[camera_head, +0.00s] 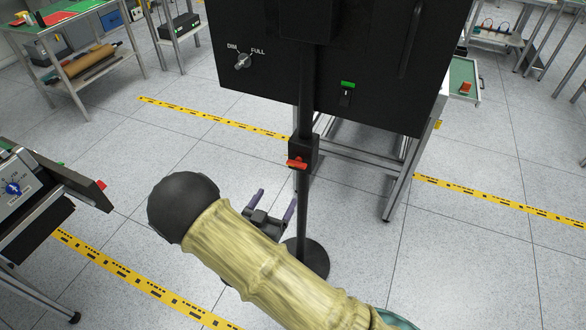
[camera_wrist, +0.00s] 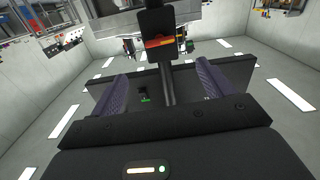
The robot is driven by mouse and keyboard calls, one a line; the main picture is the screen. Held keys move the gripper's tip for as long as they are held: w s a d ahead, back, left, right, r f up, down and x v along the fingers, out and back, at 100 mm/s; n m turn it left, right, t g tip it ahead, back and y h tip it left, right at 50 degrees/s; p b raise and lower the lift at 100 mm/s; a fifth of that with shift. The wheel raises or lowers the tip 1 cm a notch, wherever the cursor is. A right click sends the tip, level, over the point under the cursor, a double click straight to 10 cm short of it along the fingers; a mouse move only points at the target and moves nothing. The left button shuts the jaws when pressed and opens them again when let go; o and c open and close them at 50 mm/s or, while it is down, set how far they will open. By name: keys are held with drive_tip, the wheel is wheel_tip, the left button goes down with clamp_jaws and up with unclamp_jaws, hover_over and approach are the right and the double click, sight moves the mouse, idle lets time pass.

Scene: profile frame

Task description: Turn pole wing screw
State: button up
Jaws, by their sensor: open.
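The red wing screw (camera_head: 297,163) sits on a black clamp block (camera_head: 304,148) partway up a black vertical pole (camera_head: 306,95). In the wrist view the red wing screw (camera_wrist: 159,42) shows on the dark block (camera_wrist: 156,20), just beyond and between the fingertips. My gripper (camera_head: 273,203) is open and empty, with two purple-grey fingers. In the head view it appears below and slightly left of the screw, apart from it. In the wrist view my gripper (camera_wrist: 162,72) has its fingers spread wide on either side of the pole's line. My forearm partly hides the pole's round base (camera_head: 310,262).
A large black panel (camera_head: 270,75) with a DIM/FULL knob (camera_head: 243,61) and a green-lit switch (camera_head: 346,90) stands behind the pole. A grey device (camera_head: 15,190) is at the left. Yellow tape (camera_head: 480,198) marks the floor. Tables stand farther back.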

sight(295, 166)
drive_tip(key=p+x, duration=0.1)
drive_tip(key=x, duration=1.2)
drive_tip(key=shift+w+f, duration=0.1)
drive_tip(key=shift+s+a, duration=0.15)
drive_tip(key=shift+s, duration=0.05)
drive_tip(key=shift+c, duration=1.3)
drive_tip(key=c, duration=0.7)
drive_tip(key=shift+c, duration=0.2)
